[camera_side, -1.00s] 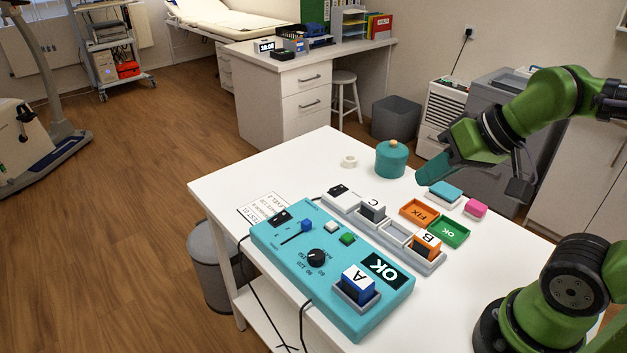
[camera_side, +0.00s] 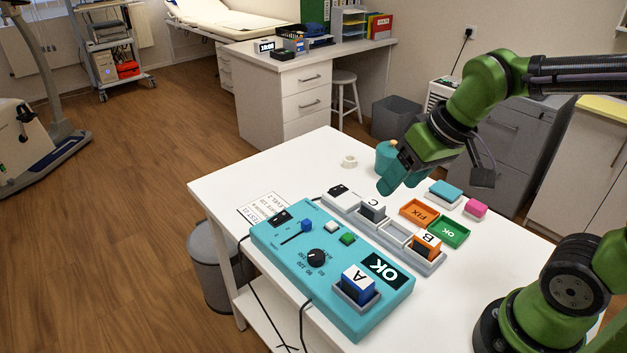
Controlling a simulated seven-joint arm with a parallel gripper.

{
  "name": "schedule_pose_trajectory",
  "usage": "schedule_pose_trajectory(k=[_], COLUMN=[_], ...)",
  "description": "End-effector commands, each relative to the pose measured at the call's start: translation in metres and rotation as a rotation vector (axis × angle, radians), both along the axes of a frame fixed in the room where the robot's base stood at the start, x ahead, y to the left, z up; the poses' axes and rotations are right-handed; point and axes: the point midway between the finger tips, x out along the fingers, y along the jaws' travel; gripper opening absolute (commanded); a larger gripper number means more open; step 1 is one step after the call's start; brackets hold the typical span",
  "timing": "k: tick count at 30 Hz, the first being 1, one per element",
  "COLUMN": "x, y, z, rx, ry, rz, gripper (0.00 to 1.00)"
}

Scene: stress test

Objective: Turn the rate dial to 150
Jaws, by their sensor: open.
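The rate dial (camera_side: 317,256) is a round black knob on the teal console (camera_side: 282,262), with small printed numbers around it. Which number it points at is too small to tell. My gripper (camera_side: 385,187) is in the air behind and right of the console, above the back part of the table, apart from the dial. Its teal fingers point down and to the left, with nothing seen between them.
A grey rack (camera_side: 397,234) beside the console holds blocks marked C (camera_side: 373,210) and B (camera_side: 427,246). An orange FIX tray (camera_side: 418,213) and a green OK tray (camera_side: 449,232) lie right of it. A teal pot (camera_side: 384,156) is partly hidden behind my gripper. The table's left corner is clear.

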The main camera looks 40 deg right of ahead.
Motion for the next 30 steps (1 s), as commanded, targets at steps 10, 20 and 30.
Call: schedule_pose_trajectory(k=[10, 20, 30], x=[0.081, 0.099, 0.097], y=[0.081, 0.099, 0.098], z=[-0.025, -0.007, -0.044], rx=[-0.335, -0.457, -0.456], ry=[0.232, 0.211, 0.211], rz=[1.043, 1.648, 1.693], gripper=[0.59, 0.59, 0.59])
